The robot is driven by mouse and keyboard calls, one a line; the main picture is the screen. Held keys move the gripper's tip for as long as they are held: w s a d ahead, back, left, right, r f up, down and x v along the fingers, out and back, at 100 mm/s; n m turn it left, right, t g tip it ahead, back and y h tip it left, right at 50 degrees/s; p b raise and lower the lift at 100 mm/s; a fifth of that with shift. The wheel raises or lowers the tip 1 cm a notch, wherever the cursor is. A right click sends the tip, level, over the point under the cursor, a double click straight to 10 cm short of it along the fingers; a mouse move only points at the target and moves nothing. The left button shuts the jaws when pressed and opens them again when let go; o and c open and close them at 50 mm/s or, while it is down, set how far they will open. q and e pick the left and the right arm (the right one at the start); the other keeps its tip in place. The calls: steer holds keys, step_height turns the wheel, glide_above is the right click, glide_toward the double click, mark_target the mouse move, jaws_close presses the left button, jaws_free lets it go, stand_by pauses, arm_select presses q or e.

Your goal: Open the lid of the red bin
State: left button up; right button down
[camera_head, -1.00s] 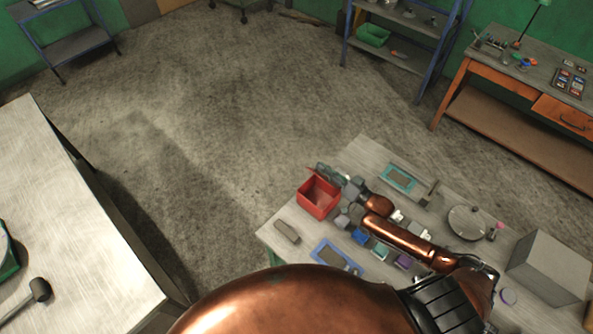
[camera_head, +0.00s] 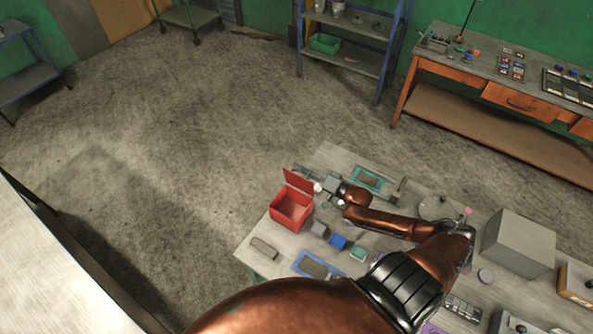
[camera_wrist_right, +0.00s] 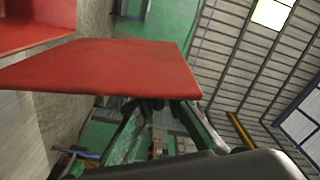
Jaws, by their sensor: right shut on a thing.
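The red bin (camera_head: 291,211) stands at the far left part of the grey table. Its red lid (camera_head: 298,181) is raised and tilted up along the bin's back edge, so the inside of the bin shows. My right gripper (camera_head: 316,186) is at the lid's right edge. In the right wrist view, the lid (camera_wrist_right: 105,68) is a broad red panel, and part of the bin (camera_wrist_right: 30,33) shows at top left. There the right gripper's fingers (camera_wrist_right: 152,104) are shut on the lid's edge. My left gripper is not in view.
Several small coloured blocks lie near my right arm. The floor left of the table is clear.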

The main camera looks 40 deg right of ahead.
steer(key=shift+s+f, duration=0.1)
steer(key=shift+f, duration=0.1)
steer(key=c, duration=2.1)
jaws_free()
steer(key=shift+d, duration=0.1)
steer(key=v, duration=1.2)
